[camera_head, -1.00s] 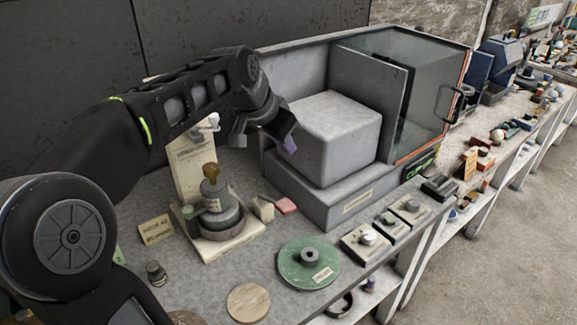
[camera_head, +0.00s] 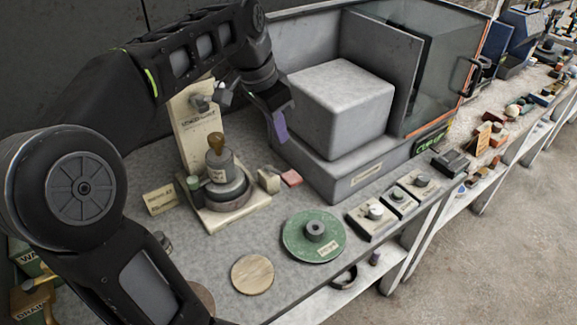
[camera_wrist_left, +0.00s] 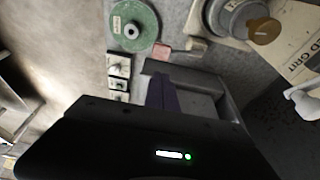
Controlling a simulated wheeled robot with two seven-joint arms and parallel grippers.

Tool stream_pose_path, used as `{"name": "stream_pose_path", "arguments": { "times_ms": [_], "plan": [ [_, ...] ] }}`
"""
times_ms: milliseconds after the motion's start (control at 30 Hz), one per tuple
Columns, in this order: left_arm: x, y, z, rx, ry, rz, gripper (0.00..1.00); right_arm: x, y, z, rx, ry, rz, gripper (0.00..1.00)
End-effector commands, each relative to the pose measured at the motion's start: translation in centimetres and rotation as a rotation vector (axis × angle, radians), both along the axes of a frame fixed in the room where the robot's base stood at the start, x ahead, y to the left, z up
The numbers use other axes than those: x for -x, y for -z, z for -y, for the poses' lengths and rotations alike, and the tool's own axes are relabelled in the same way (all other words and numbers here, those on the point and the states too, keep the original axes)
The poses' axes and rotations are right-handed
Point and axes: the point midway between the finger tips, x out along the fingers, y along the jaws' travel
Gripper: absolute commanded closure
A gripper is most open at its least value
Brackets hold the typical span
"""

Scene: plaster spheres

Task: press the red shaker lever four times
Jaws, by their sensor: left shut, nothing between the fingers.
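A small red lever-like pad (camera_head: 291,178) lies low on the bench beside a tan block (camera_head: 269,180), in front of the big grey machine. It also shows in the left wrist view as a pinkish pad (camera_wrist_left: 164,47), next to the pale block. My left gripper (camera_head: 281,128) is shut and empty, its purple fingers pointing down. In the head view it hangs above and behind the red pad, apart from it. In the left wrist view the purple fingers (camera_wrist_left: 162,92) show below the pad. My right gripper is not in view.
A cream stand (camera_head: 203,135) with a round grey pot and brown knob is left of the pad. The grey machine (camera_head: 340,110) is close on the right. A green disc (camera_head: 295,246), a wooden disc (camera_head: 252,275) and small switch boxes (camera_head: 372,214) lie nearer the front edge.

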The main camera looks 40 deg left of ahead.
Motion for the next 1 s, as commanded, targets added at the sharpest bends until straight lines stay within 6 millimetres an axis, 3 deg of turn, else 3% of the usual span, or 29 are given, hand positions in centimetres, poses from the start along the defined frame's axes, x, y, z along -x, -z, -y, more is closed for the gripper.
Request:
{"name": "stream_pose_path", "arguments": {
  "times_ms": [433, 600, 1000],
  "plan": [
    [-2.2, 8.2, 0.7, 0.002, 0.0, -0.004, 1.0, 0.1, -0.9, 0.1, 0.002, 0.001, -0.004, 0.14],
    [-2.2, 10.6, 0.7, 0.001, -0.002, -0.002, 1.0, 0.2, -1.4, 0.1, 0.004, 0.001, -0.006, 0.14],
    [-2.2, 11.9, 0.7, 0.0, 0.0, 0.0, 1.0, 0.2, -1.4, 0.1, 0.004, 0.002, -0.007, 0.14]
  ]
}}
